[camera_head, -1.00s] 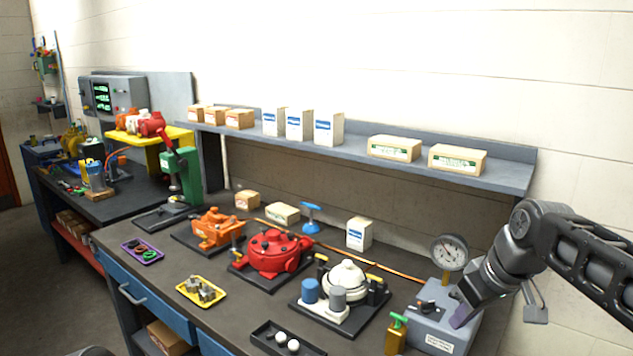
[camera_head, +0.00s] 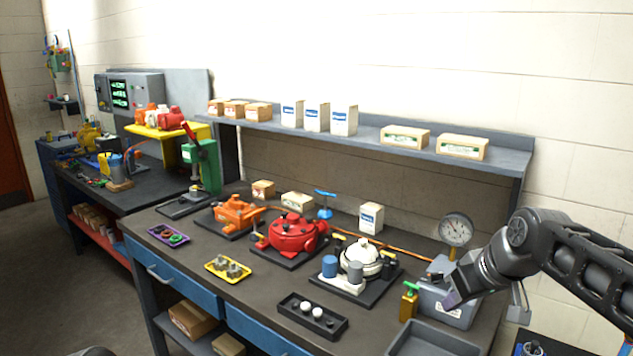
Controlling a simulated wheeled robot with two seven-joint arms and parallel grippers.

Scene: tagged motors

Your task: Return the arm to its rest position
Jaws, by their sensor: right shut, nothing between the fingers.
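My right arm comes in from the right edge. Its gripper (camera_head: 455,299) is shut with nothing in it, in front of the grey gauge box (camera_head: 462,314) at the bench's right end. I cannot tell whether it touches the box. My left gripper does not show. On the bench stand an orange motor (camera_head: 236,213), a red motor (camera_head: 292,233) and a white motor (camera_head: 357,262), each on a dark plate. Further motors in orange, white and red stand on a yellow stand (camera_head: 190,131) on the far bench.
A round gauge (camera_head: 455,230) rises close behind my right gripper. A green-topped bottle (camera_head: 409,301) stands left of it. A grey tray (camera_head: 440,342), a black tray (camera_head: 331,325), a yellow tray (camera_head: 228,276) and a purple tray (camera_head: 168,240) lie along the front. A shelf (camera_head: 370,143) holds boxes.

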